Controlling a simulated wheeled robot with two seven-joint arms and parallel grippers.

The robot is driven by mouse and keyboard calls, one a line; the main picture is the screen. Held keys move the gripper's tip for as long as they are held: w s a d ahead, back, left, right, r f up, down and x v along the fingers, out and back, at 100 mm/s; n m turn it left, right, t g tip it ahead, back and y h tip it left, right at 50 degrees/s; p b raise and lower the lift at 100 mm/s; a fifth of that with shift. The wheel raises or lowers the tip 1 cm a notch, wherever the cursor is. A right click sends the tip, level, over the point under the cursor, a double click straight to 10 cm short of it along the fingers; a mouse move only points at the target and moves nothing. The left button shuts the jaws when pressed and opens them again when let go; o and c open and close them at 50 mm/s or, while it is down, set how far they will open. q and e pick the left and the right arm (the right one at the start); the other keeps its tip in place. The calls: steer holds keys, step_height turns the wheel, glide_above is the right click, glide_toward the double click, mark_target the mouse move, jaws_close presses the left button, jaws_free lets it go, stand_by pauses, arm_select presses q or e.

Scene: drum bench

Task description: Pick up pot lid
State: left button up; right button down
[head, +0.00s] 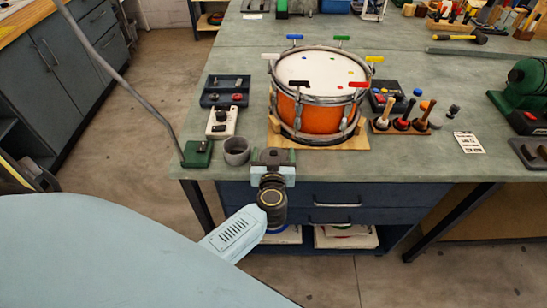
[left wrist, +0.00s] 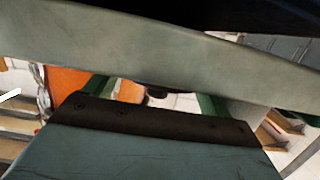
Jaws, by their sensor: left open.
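I cannot make out a pot lid in either view. My left gripper (head: 272,157) is open at the front edge of the bench, just in front of the drum's wooden base. The orange drum (head: 308,113) stands upright on the bench, with a pale head and several coloured-handled keys around its rim. Part of the orange shell also shows in the left wrist view (left wrist: 72,88), behind close grey and dark surfaces that block much of that view. I see nothing held in the left gripper. My right gripper is not in view.
A grey cup (head: 236,151) and a green block with a tall bent rod (head: 197,153) stand left of the gripper. Small trays (head: 226,91) lie behind them. A wooden rack of handled tools (head: 400,126) and a green machine (head: 522,88) stand to the right.

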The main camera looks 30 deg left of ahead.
arm_select(q)
steer(key=c, duration=0.7)
